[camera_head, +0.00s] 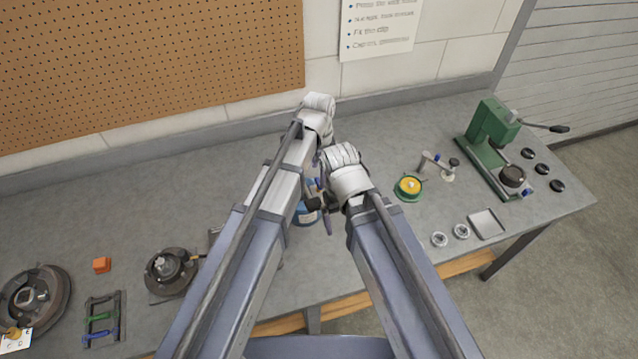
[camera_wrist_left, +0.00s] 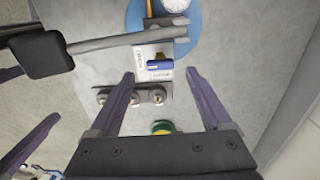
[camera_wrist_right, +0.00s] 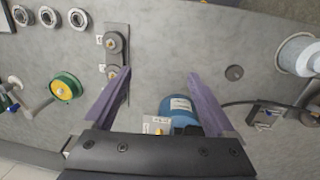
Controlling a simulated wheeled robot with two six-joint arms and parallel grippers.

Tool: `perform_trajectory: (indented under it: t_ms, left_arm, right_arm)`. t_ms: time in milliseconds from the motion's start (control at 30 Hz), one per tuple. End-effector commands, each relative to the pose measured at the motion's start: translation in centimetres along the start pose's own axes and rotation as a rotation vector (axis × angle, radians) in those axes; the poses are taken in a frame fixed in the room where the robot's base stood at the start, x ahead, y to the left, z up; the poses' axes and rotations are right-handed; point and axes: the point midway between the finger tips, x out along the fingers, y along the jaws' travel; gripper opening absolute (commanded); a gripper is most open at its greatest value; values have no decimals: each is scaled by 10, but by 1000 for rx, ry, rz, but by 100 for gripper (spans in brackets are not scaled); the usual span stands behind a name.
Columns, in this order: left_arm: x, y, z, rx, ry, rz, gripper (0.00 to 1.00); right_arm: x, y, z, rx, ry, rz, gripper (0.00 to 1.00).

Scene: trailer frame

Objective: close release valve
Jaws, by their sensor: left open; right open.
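The small blue valve handle (camera_wrist_left: 159,65) is on a light block marked with small lettering, in the left wrist view. A round blue base (camera_wrist_left: 133,22) lies behind the block. My left gripper (camera_wrist_left: 160,74) is open, with its fingertips on either side of the handle's line; contact cannot be told. The arms hide most of the blue unit (camera_head: 304,215) in the head view.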

Motion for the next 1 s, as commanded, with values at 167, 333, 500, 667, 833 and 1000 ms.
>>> perform_trajectory:
  t_ms: [167, 333, 500, 667, 833, 1000]
  left_arm:
    - [29, 0, 0, 0, 0, 0, 82]
    - [38, 0, 0, 0, 0, 0, 82]
    - [37, 0, 0, 0, 0, 0, 82]
    - [37, 0, 0, 0, 0, 0, 77]
    - [37, 0, 0, 0, 0, 0, 58]
    - [37, 0, 0, 0, 0, 0, 39]
  right_arm:
    - [29, -3, -2, -3, 0, 1, 90]
    - [38, -4, -2, -2, 0, 1, 90]
    - [37, -4, -2, -1, 0, 1, 90]
    - [37, -4, -2, -1, 0, 1, 90]
    - [37, -3, -2, -1, 0, 1, 90]
    - [37, -3, -2, -1, 0, 0, 90]
